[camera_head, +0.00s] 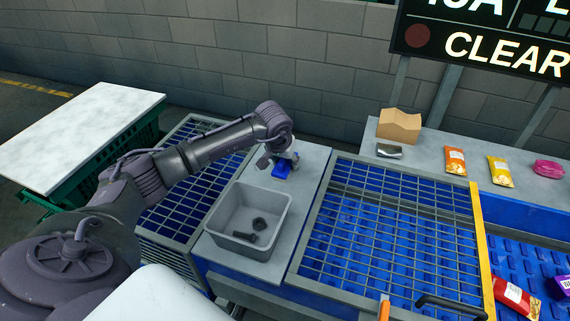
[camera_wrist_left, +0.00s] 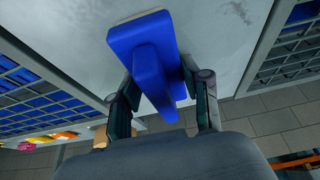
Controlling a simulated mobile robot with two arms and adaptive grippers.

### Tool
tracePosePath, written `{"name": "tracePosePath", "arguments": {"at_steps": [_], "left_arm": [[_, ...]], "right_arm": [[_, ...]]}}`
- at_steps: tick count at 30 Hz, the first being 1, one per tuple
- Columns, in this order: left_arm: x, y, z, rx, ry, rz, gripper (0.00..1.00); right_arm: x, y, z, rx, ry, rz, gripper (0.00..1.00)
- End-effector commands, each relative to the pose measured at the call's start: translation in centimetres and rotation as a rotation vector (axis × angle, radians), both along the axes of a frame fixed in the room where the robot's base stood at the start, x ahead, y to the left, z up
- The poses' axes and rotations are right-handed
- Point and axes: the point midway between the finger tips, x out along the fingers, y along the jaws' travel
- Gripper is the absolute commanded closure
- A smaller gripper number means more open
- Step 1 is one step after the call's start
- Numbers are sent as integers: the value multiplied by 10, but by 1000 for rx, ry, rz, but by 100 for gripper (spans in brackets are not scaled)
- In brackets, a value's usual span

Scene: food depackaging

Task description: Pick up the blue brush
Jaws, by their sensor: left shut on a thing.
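The blue brush (camera_head: 282,169) is on the grey surface behind the grey bin in the head view. It also shows large in the left wrist view (camera_wrist_left: 148,50), with its handle pointing toward my gripper and a pale edge along its far end. My left gripper (camera_head: 284,160) is at the brush in the head view. In the left wrist view its two fingers (camera_wrist_left: 165,100) stand on either side of the brush handle, shut on it. I cannot tell whether the brush touches the surface. My right gripper is in neither view.
A grey bin (camera_head: 218,214) with dark parts inside stands in front of the brush. Blue conveyors under metal grids lie on both sides. A cardboard box (camera_head: 399,126), a grey item (camera_head: 389,151) and several snack packets (camera_head: 455,160) sit on the back right ledge.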

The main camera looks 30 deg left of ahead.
Motion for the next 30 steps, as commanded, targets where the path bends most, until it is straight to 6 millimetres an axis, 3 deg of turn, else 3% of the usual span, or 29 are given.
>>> {"name": "tracePosePath", "arguments": {"at_steps": [11,18,30], "left_arm": [[1,1,7,0,-4,1,89],[2,1,42,2,-9,0,89],[25,-86,92,-2,-4,-4,89]], "right_arm": [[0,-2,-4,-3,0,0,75],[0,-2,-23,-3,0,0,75],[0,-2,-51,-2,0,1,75]]}}
